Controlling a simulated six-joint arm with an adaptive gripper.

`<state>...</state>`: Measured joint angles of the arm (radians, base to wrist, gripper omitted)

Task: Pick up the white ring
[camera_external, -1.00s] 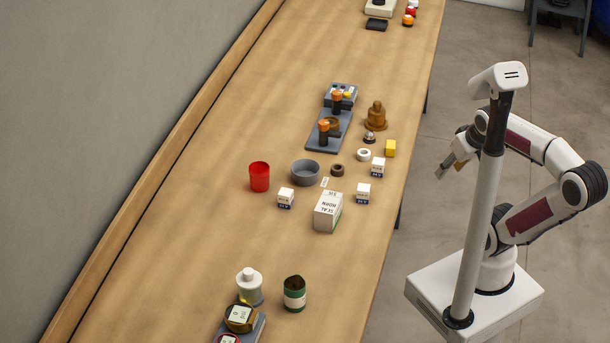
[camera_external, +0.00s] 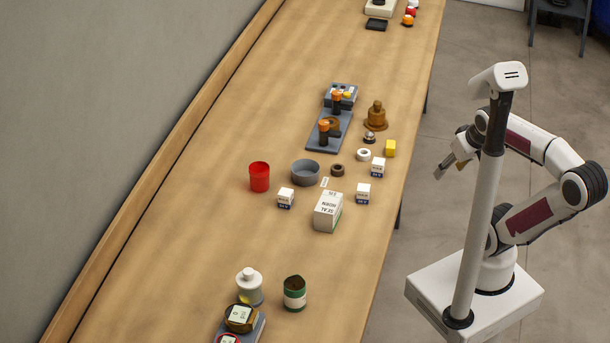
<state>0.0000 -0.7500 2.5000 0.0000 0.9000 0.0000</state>
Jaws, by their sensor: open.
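The white ring (camera_external: 364,155) lies flat on the wooden table, near its right side, with a dark hole in its middle. My gripper (camera_external: 442,169) is off the table's right edge, to the right of the ring and well apart from it. It is open and empty. A pole stands in front of part of my arm.
Close around the ring are a yellow block (camera_external: 391,148), a small white box (camera_external: 378,167), a silver-and-black knob (camera_external: 369,137) and a brown ring (camera_external: 337,170). A grey bowl (camera_external: 305,173) and red cup (camera_external: 260,177) stand farther left. The table (camera_external: 190,230) is bare at left.

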